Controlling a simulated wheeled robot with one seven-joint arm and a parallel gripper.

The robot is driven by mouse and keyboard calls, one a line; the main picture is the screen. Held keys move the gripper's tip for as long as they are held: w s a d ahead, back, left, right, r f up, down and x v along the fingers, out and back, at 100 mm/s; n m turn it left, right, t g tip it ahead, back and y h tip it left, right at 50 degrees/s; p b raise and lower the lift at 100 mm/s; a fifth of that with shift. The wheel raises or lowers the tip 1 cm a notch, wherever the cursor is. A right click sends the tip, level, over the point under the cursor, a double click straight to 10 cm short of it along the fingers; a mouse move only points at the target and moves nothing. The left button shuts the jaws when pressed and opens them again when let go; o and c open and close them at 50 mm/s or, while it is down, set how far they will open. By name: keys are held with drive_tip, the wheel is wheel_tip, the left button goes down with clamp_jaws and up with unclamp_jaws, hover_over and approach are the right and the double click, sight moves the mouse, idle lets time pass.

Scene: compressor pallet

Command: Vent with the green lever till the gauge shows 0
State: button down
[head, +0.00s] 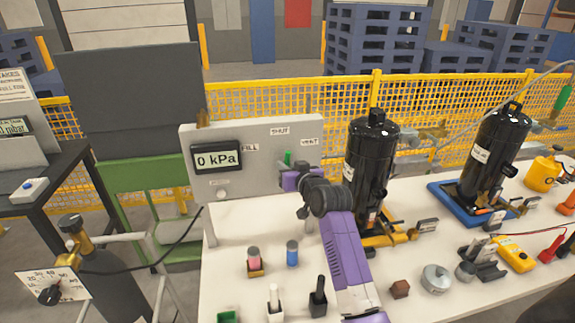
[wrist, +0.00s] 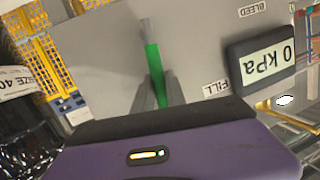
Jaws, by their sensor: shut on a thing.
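The gauge (head: 217,158) on the grey panel (head: 255,135) reads 0 kPa, and it also shows in the wrist view (wrist: 268,60). The green lever (head: 287,158) stands on the panel, between the FILL, SHUT and VENT labels. In the wrist view the green lever (wrist: 154,70) rises between my fingers. My gripper (wrist: 155,92) is shut on the lever. In the head view my purple arm reaches up to the panel and my gripper (head: 290,172) hides the lever's lower part.
Two black compressors (head: 371,155) (head: 496,145) stand to the right of the panel. Small parts, including a blue cylinder (head: 292,253) and a grey disc (head: 436,278), lie on the white table (head: 235,245). A yellow mesh fence (head: 450,100) runs behind.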

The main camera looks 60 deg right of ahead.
drive_tip(key=shift+w+a+n, duration=0.35)
drive_tip(key=shift+w+n, duration=0.05)
drive_tip(key=shift+n, duration=0.2)
drive_tip(key=shift+f, duration=0.1)
drive_tip(key=c, duration=1.4)
unclamp_jaws()
drive_tip(key=shift+o, duration=0.2)
drive_tip(key=b+v, duration=0.1)
drive_tip(key=v, duration=0.7)
